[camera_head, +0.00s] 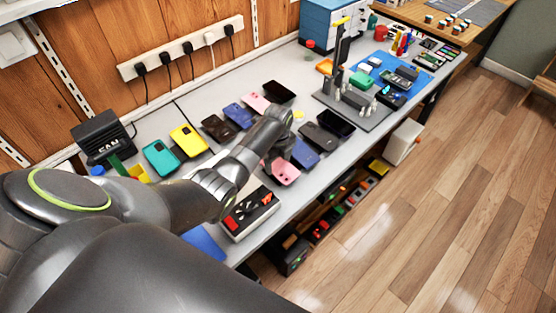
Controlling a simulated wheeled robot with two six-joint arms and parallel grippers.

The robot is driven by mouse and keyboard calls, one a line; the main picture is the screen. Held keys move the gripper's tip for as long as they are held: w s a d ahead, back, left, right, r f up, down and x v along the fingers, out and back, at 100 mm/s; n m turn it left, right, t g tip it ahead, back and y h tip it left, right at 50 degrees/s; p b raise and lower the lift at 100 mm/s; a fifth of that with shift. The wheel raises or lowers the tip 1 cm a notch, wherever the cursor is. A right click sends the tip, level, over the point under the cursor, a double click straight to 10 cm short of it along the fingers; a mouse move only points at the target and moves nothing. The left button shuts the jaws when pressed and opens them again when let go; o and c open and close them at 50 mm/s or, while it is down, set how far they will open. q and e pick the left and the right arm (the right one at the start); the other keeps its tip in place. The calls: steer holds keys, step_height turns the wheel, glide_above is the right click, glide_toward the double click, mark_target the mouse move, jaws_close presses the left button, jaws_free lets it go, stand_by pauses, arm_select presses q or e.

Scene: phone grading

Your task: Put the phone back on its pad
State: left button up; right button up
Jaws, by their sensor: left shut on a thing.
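My left gripper (282,148) reaches over the workbench from the left, pointing down between two rows of phones. It is shut at the pink phone (284,174) in the front row; the wrist hides the fingertips and part of that phone. Also in the front row are a blue phone (305,155), a dark grey phone (320,137) and a black phone (337,122). The back row has teal (161,158), yellow (189,140), dark (216,128), blue (239,115), pink (256,102) and black (279,92) phones. The pads are hard to make out. My right gripper is not in view.
A tray with red and black pieces (250,212) lies at the bench's front edge. A dark stand (104,136) is at the left. A grey fixture with a post (354,103) and a blue mat (397,72) are farther right. A power strip (182,50) runs along the wall.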

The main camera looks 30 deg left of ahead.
arm_select(q)
steer(key=shift+f, duration=0.1)
stand_by(0.6)
steer(key=o, duration=1.5)
steer(key=shift+r+p, duration=0.65)
steer(key=shift+p, duration=0.25)
steer(key=shift+r, duration=0.1)
step_height(320, 180, up, 7)
steer(key=p, duration=0.7)
steer(key=shift+f, duration=0.25)
